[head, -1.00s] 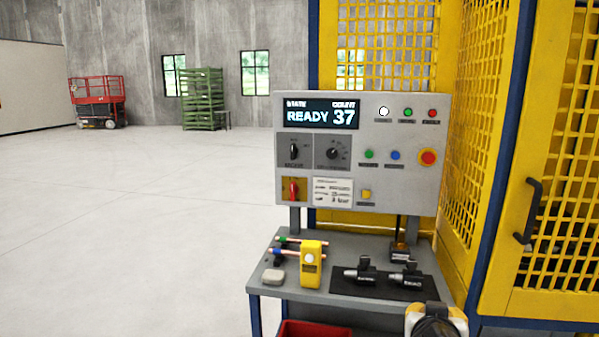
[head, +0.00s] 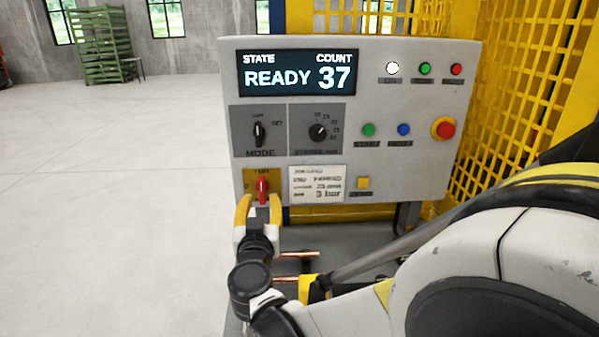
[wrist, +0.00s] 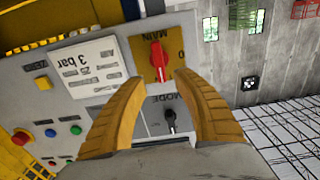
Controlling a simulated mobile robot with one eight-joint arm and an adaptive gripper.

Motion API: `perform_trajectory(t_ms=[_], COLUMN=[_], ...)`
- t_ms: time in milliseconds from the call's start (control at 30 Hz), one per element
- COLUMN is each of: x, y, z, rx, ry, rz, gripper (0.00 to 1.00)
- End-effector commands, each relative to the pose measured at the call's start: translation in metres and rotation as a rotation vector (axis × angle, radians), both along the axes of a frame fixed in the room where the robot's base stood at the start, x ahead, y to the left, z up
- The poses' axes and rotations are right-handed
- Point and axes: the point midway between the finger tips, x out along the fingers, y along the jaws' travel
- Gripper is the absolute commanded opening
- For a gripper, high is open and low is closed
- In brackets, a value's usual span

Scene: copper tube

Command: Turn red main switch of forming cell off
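The red main switch (head: 262,188) sits on a yellow plate at the lower left of the grey control panel (head: 350,60). Its handle stands upright in the head view. My gripper (head: 259,199) is just in front of it, with the yellow fingers apart on either side of the handle's lower part. In the wrist view, which is turned over, the red switch (wrist: 158,60) shows just beyond and between the fingertips of my gripper (wrist: 160,78). The fingers look apart, with no contact visible. The display reads READY and 37.
The mode knob (head: 258,131) and a second dial (head: 319,132) are above the switch. A red emergency button (head: 443,128) and several small buttons are to the right. Copper tubes (head: 298,254) lie on the bench below. Open floor is at left.

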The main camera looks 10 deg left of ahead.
Motion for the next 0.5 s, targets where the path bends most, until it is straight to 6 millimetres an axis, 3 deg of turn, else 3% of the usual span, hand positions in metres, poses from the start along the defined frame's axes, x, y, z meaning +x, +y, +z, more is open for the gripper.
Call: perform_trajectory(t_ms=[233,500], x=[0.048,0.070], y=[0.010,0.016], z=[-0.002,-0.001], rx=[0.000,0.000], ry=[0.001,0.001], rz=[-0.003,-0.001], gripper=[0.36,0.36])
